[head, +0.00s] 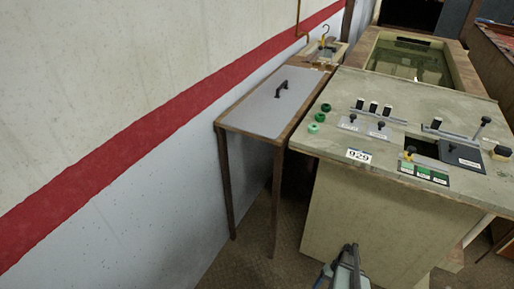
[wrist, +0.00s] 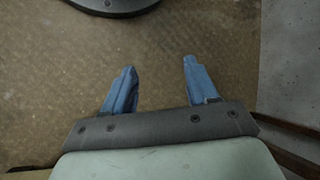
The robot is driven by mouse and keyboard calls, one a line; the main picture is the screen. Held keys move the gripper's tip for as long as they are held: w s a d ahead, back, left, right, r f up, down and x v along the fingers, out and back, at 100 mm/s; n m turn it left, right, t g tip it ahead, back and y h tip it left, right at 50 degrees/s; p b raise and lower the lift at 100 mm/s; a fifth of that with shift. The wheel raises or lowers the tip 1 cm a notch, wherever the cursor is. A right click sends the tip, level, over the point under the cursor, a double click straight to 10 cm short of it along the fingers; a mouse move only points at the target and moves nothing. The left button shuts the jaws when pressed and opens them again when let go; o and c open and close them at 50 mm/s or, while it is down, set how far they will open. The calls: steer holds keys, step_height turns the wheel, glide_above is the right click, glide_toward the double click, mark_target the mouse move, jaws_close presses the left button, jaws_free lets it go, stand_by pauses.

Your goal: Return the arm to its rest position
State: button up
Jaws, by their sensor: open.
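My gripper (wrist: 159,68) shows in the wrist view with its two blue fingers spread wide apart. Nothing is between the fingers, and bare brown floor lies beyond them. In the head view, part of my arm's end shows at the bottom edge, in front of the control desk (head: 385,205). It is low, beside the desk's pale front panel, and is cut off by the frame. I cannot make out the fingertips clearly there.
A grey-topped side table (head: 262,105) with a black handle stands left of the desk, by the red-striped wall (head: 120,140). Levers and switches cover the desk top. A pale upright panel (wrist: 288,60) stands right of the gripper. Open floor (wrist: 210,25) shows ahead of the fingers.

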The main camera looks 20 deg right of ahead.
steer(key=s+a+r+n+g+h, duration=0.1)
steer(key=s+a+r+n+h, duration=0.1)
steer(key=a, duration=0.6)
steer(key=s+a+r+n+g+h, duration=0.1)
steer(key=s+a+r, duration=0.3)
steer(key=a, duration=0.5)
steer(key=s+a+r+n+g+h, duration=0.2)
steer(key=s+a, duration=0.3)
steer(key=a, duration=0.3)
steer(key=shift+a+r+n+h, duration=0.4)
steer(key=shift+r+h, duration=0.1)
steer(key=shift+h, duration=0.4)
